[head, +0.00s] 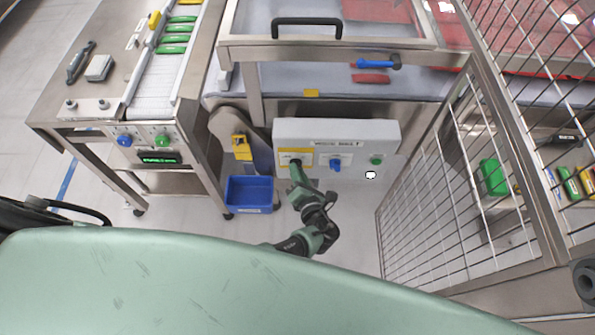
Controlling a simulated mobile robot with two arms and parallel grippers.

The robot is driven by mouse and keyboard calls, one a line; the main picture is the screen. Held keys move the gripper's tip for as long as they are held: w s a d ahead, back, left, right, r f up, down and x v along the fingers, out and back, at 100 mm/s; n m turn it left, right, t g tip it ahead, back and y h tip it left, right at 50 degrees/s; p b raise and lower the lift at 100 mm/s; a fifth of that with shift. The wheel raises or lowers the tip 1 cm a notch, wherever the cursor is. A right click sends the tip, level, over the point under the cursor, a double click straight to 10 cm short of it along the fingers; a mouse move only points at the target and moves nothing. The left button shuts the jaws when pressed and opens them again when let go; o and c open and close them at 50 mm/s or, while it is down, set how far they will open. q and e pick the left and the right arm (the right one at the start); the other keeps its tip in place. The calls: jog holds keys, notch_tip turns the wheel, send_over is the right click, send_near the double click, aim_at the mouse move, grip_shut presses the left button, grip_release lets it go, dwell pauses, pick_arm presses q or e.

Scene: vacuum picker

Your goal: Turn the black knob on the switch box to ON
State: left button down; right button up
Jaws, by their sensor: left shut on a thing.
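The light grey switch box (337,130) stands upright in front of the machine, below its window. On its front are a yellow plate (289,158) at the left, a blue knob (335,164) in the middle and a green knob (377,159) at the right. My left gripper (296,165) reaches up to the yellow plate and is shut on the black knob there. The gripper mostly hides this knob, so I cannot tell which way it points. My right gripper is not in view.
A blue bin (249,192) stands on the floor left of my left arm. A conveyor (160,80) with green packs is at the left. A wire mesh fence (440,190) closes off the right side. A machine window with a black handle (307,21) is above the box.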

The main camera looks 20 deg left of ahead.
pick_arm(q)
jog(key=c, duration=1.4)
grip_release()
jog(key=v, duration=0.7)
jog(key=shift+s+d+r, duration=0.15)
jog(key=shift+s+d, duration=0.05)
jog(key=shift+s, duration=0.05)
jog(key=s+a+f+n+g+h, duration=0.2)
jog(key=s+a+f+n+g, duration=0.25)
jog(key=s+f+n, duration=0.55)
jog(key=s+a+f+n+g+h, duration=0.2)
jog(key=s+a+f+n+g, duration=0.3)
jog(key=s+f, duration=0.8)
jog(key=s+a+f+n+g+h, duration=0.1)
jog(key=s+a+f+n+h, duration=0.1)
jog(key=s+n, duration=0.5)
jog(key=s+a+f+n+g+h+b, duration=0.1)
jog(key=s+f+n, duration=0.4)
jog(key=n, duration=0.9)
jog(key=shift+s+a+f+n+h, duration=0.35)
jog(key=shift+s+a+h, duration=0.2)
jog(key=shift+s, duration=0.3)
